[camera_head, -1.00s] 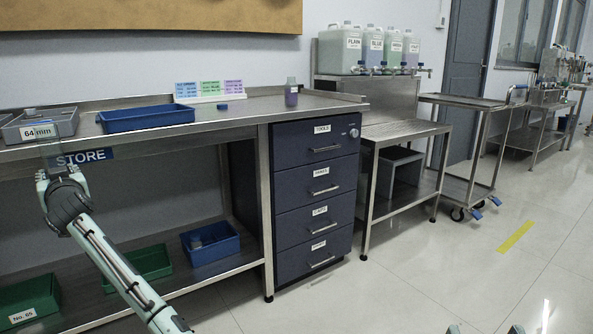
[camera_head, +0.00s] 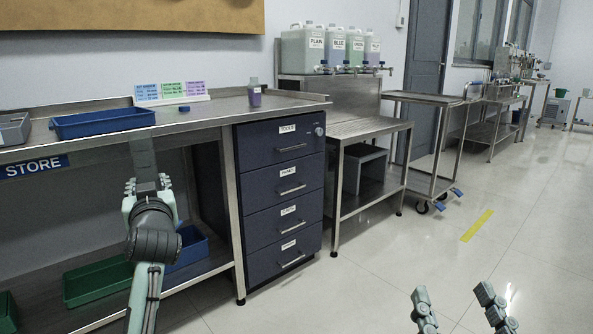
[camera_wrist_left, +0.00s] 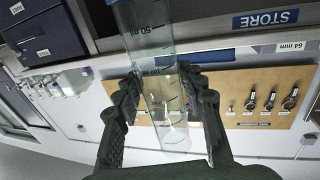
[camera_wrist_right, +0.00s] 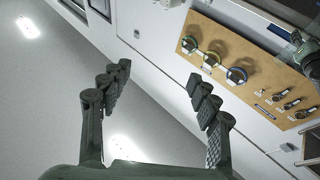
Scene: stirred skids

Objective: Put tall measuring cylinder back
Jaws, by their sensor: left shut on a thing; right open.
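The tall measuring cylinder (camera_wrist_left: 160,90) is clear, with dark graduation marks and a "50 mL" print, in the left wrist view. My left gripper (camera_wrist_left: 163,85) is shut on it, with one finger on each side. In the head view my left gripper (camera_head: 146,180) is in front of the bench edge, and the cylinder (camera_head: 143,155) shows faintly above it, see-through against the bench front. My right gripper (camera_head: 457,296) is open and empty at the bottom of the head view, over the floor. It also shows open in the right wrist view (camera_wrist_right: 158,82).
The steel bench (camera_head: 200,113) holds a blue tray (camera_head: 105,124), part of a grey tray (camera_head: 14,130), colour cards (camera_head: 172,93) and a purple bottle (camera_head: 254,97). A STORE sign (camera_head: 33,166) is on its front. A green bin (camera_head: 98,284) is below.

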